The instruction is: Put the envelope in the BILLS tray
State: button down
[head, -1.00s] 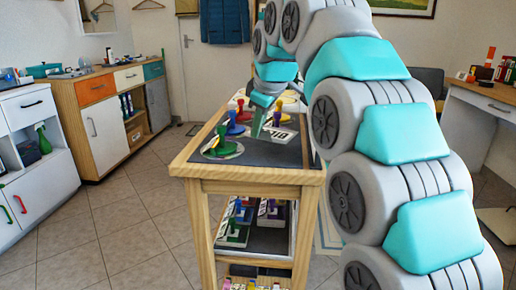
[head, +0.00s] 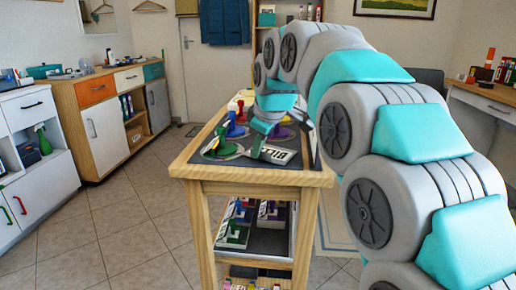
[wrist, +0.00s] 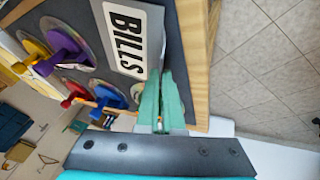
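A flat pale piece with a white label reading BILLS (head: 278,155) is at the near part of the wooden table's top. The label (wrist: 127,40) fills the upper middle of the wrist view. My gripper (head: 258,146) is low over the table, at the left edge of this piece. In the wrist view, its green fingers (wrist: 160,98) are close together and seem to pinch the grey edge beside the label. I cannot tell whether this piece is a tray or only a sign. I cannot make out an envelope in any view.
Discs with coloured knobs, such as a green one (head: 221,147) and a purple one (wrist: 62,50), crowd the table top. The wooden table edge (head: 250,174) is close. Shelves below hold more knobbed pieces (head: 240,215). A cabinet (head: 100,120) stands left; tiled floor between is clear.

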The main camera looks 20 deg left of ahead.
jog(key=shift+f, duration=0.15)
jog(key=c, duration=1.1)
grip_release()
jog(key=shift+o, duration=0.2)
jog(key=v, duration=1.2)
jog(key=shift+d, duration=0.15)
jog(key=s+d+f+m+g+h, duration=0.1)
jog(key=s+d+f+m+h, duration=0.1)
jog(key=s+d+f+m, duration=0.55)
jog(key=s+d+f+m+g+h, duration=0.1)
jog(key=s+d+f+m+g, duration=0.1)
jog(key=d+f, duration=1)
jog(key=s+d+f+m+g, duration=0.1)
jog(key=s+d+f+m, duration=0.1)
jog(key=s+d+f, duration=0.2)
jog(key=s+d+f+m+g, duration=0.1)
jog(key=s+d+f+m, duration=0.2)
jog(key=s, duration=0.7)
jog(key=s+d+f+m+g, duration=0.1)
jog(key=s+d+f+m, duration=0.1)
jog(key=s+d+f, duration=0.5)
jog(key=shift+s+h, duration=0.4)
jog(key=shift+s, duration=0.2)
